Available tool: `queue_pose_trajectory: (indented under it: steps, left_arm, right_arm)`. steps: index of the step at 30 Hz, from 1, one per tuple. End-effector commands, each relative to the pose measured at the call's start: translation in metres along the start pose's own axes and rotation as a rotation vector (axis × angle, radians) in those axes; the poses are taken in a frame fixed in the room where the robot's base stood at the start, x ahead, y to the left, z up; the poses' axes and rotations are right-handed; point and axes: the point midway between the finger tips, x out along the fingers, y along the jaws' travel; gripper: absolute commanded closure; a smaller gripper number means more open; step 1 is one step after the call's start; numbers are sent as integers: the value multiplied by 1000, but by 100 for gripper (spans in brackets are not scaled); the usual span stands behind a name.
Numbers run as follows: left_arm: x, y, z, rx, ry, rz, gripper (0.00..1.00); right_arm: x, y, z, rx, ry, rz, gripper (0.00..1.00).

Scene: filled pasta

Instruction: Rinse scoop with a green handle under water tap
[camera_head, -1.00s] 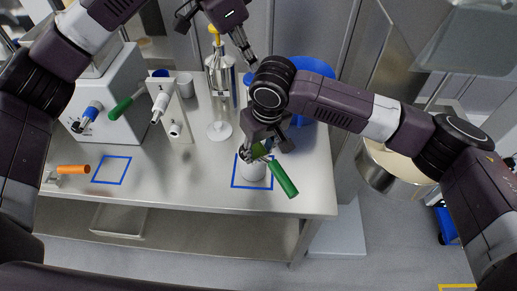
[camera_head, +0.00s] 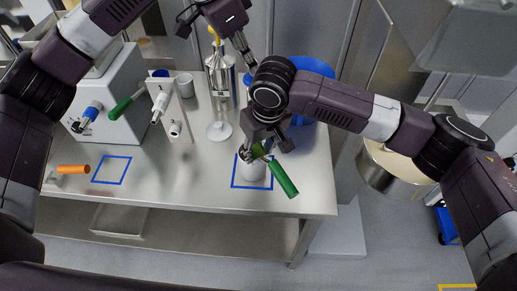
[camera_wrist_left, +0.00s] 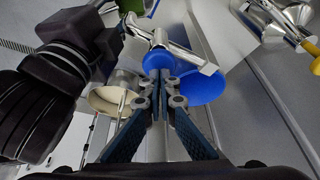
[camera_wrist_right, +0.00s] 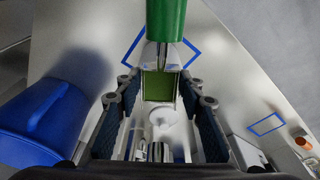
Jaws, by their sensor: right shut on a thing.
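The scoop's green handle (camera_head: 281,178) sticks out down and to the right from my right gripper (camera_head: 264,148), over the table's right part. The handle also shows at the top of the right wrist view (camera_wrist_right: 165,20). My right gripper is shut on the scoop near its head, which the fingers partly hide. My left gripper (camera_head: 247,50) is high at the back of the table. Its fingers (camera_wrist_left: 160,80) come together with nothing clearly between them. A metal tap (camera_wrist_left: 185,52) with a blue knob (camera_wrist_left: 157,60) appears just beyond those fingertips.
A blue container (camera_head: 316,68) stands behind my right gripper. A tall metal-and-glass apparatus (camera_head: 221,88) stands left of it. A white device (camera_head: 105,85) with handles stands at the left. Blue squares (camera_head: 111,170) mark the table. A metal pot (camera_head: 395,175) is at the right.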

Motion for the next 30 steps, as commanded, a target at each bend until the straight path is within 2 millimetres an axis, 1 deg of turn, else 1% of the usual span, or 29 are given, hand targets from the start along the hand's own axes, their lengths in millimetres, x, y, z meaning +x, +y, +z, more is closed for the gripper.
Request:
queue_pose_trajectory:
  steps: [20, 30]
  left_arm:
    - [19, 0, 8, 1, 0, 1, 100]
    - [20, 0, 8, 0, -1, 1, 100]
  right_arm:
    - [0, 0, 0, 0, 1, 0, 89]
    - [0, 0, 0, 0, 1, 0, 89]
